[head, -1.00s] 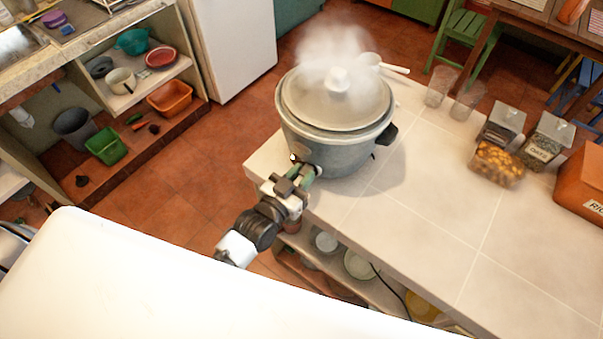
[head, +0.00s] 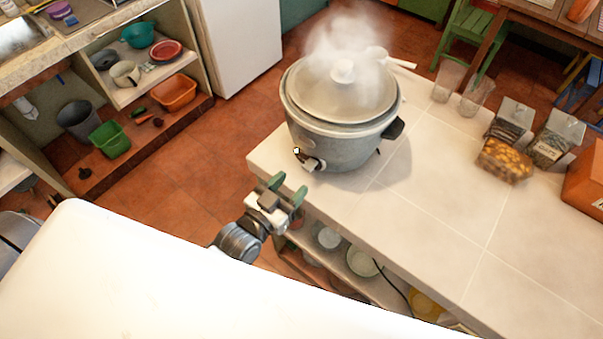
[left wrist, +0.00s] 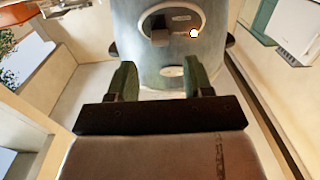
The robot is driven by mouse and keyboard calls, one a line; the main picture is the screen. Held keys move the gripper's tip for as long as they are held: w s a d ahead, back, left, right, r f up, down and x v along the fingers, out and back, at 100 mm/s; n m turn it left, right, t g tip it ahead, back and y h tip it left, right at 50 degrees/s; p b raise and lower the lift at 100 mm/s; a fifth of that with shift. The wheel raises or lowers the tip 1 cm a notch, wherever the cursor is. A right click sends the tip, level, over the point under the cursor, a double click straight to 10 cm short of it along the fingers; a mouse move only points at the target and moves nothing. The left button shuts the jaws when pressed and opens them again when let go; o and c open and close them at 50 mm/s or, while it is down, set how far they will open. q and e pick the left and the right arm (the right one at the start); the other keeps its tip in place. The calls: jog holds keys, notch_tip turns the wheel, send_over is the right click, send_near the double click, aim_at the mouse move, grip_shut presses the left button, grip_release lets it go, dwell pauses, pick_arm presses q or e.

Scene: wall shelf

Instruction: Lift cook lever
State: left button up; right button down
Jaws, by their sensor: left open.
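The grey rice cooker (head: 345,145), lid on and steaming, stands near the counter's corner. Its cook lever (head: 311,164) is low on the side facing me. In the left wrist view the lever shows as a dark block (left wrist: 160,37) inside a pale oval ring, with a small glowing light (left wrist: 194,33) beside it. My left gripper (head: 287,187) has green fingers, spread apart and empty. It is in front of the cooker at the counter edge, with a gap to the lever. The fingers (left wrist: 161,80) also show in the left wrist view. My right gripper is not seen.
The tiled counter (head: 420,210) is clear to the cooker's right. A shelf with bowls (head: 362,260) is under the counter.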

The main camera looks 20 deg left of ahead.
pick_arm(q)
jog(key=v, duration=0.5)
jog(key=shift+b, duration=0.4)
jog(key=shift+w, duration=0.1)
jog(key=s+a+f+g+y, duration=0.1)
jog(key=s+a+f+g, duration=0.15)
jog(key=f, duration=0.75)
jog(key=s+a+f+g+y+b, duration=0.1)
jog(key=s+f+g+y, duration=0.15)
jog(key=f, duration=0.85)
jog(key=s+a+f+g, duration=0.1)
jog(key=s+f+g, duration=0.2)
jog(key=f, duration=0.7)
jog(key=s+a+f+g+y, duration=0.1)
jog(key=s+f+g, duration=0.3)
jog(key=s+f, duration=0.3)
jog(key=s+a+f+n+g+y+b, duration=0.1)
jog(key=s+f+g, duration=0.3)
jog(key=s+f, duration=0.4)
jog(key=s, duration=0.5)
jog(key=shift+a, duration=0.3)
